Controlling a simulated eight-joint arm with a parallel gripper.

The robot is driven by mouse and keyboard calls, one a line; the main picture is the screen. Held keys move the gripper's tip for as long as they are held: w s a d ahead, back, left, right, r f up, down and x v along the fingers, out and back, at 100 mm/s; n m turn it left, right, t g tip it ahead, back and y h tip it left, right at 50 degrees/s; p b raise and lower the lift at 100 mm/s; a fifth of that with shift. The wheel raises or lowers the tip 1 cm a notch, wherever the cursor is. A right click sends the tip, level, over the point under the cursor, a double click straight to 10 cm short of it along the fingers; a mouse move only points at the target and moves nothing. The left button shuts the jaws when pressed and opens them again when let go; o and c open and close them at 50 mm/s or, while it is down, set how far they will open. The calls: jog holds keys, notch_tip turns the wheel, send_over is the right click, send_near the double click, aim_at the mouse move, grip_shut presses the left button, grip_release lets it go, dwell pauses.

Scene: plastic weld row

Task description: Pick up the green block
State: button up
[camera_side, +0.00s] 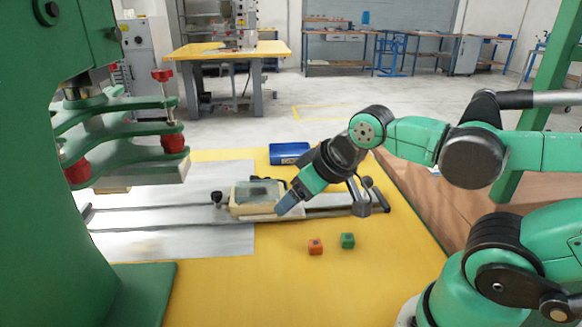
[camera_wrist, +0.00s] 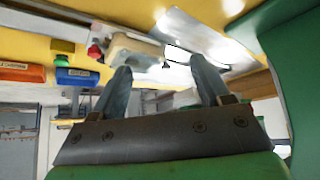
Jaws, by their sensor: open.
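The green block (camera_side: 348,241) is a small cube on the yellow table in the side view. An orange-red block (camera_side: 315,247) sits just to its left, with a small gap. My gripper (camera_side: 287,205) is in the air, up and to the left of both blocks, in front of a beige fixture (camera_side: 258,197). In the wrist view my gripper (camera_wrist: 162,68) has its two fingers apart with nothing held between them. I cannot make out the blocks for certain in the wrist view.
A blue bin (camera_side: 290,153) stands at the table's back; the wrist view also shows an orange bin (camera_wrist: 22,72). A metal rail (camera_side: 165,229) crosses the table. A green press (camera_side: 125,150) stands at left. The yellow table (camera_side: 330,290) is clear in front of the blocks.

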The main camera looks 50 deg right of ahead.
jog(key=n+g, duration=0.7)
jog(key=n, duration=0.1)
send_over(348, 237)
notch_tip(348, 237, down, 8)
jog(key=shift+r, duration=0.15)
jog(key=shift+f, duration=2.75)
grip_shut()
